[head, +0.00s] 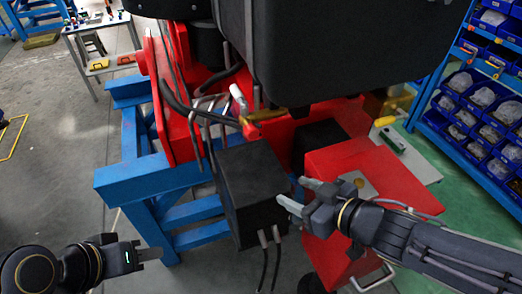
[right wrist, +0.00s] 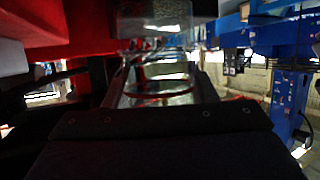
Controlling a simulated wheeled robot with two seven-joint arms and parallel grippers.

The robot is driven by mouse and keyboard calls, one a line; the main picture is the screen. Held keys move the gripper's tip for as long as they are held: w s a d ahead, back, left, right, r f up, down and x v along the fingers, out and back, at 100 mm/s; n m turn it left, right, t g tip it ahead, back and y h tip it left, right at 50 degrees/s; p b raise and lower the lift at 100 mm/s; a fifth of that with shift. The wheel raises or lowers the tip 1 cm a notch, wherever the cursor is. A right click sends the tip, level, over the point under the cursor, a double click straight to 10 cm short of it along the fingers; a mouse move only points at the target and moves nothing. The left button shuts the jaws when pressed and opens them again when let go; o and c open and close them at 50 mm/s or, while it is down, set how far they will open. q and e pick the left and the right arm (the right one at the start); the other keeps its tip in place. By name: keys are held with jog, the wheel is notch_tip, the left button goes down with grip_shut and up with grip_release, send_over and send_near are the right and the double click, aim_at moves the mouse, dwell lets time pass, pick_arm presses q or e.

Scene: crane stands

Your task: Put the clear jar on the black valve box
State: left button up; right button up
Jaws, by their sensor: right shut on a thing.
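The black valve box (head: 250,190) stands in the middle of the head view, in front of the blue frame, with cables at its lower front. My right gripper (head: 292,192) reaches in from the right, its fingertips beside the box's right side. The clear jar (right wrist: 163,92) shows in the right wrist view as a see-through shape with a reddish ring, between the fingers of my right gripper, which is shut on it. In the head view I cannot make the jar out. My left gripper (head: 148,254) is at lower left, away from the box, seen edge-on.
A red box (head: 350,165) with a metal plate stands right of the valve box. A large black body (head: 330,45) overhangs from above. The blue frame (head: 150,178) is at left. Shelves of blue bins (head: 480,110) are at far right. Grey floor is free at left.

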jog(key=shift+w+a, duration=0.1)
jog(key=shift+w, duration=0.5)
jog(key=w+a, duration=0.1)
jog(key=a, duration=0.1)
jog(key=w+a+b, duration=0.1)
jog(key=w+a, duration=0.1)
jog(key=shift+w+a+f+b, duration=0.1)
jog(key=shift+f+b, duration=0.05)
jog(key=shift+b, duration=0.15)
jog(key=w+a+b, duration=0.1)
jog(key=w+b, duration=0.1)
jog(key=w+a+b, duration=0.1)
jog(key=w, duration=0.1)
jog(key=shift+a+f, duration=0.25)
jog(key=shift+a, duration=0.1)
jog(key=shift+w+a+r+b, duration=0.2)
jog(key=shift+w+a, duration=0.25)
jog(key=shift+w+a+r+b, duration=0.15)
jog(key=shift+w+a+b, duration=0.05)
jog(key=shift+w+a, duration=0.55)
jog(key=shift+w, duration=0.15)
jog(key=w+a, duration=0.1)
jog(key=w+a+p, duration=0.1)
jog(key=shift+w+a, duration=0.15)
jog(key=shift+w, duration=0.15)
jog(key=shift+s+f, duration=0.1)
jog(key=shift+f, duration=0.1)
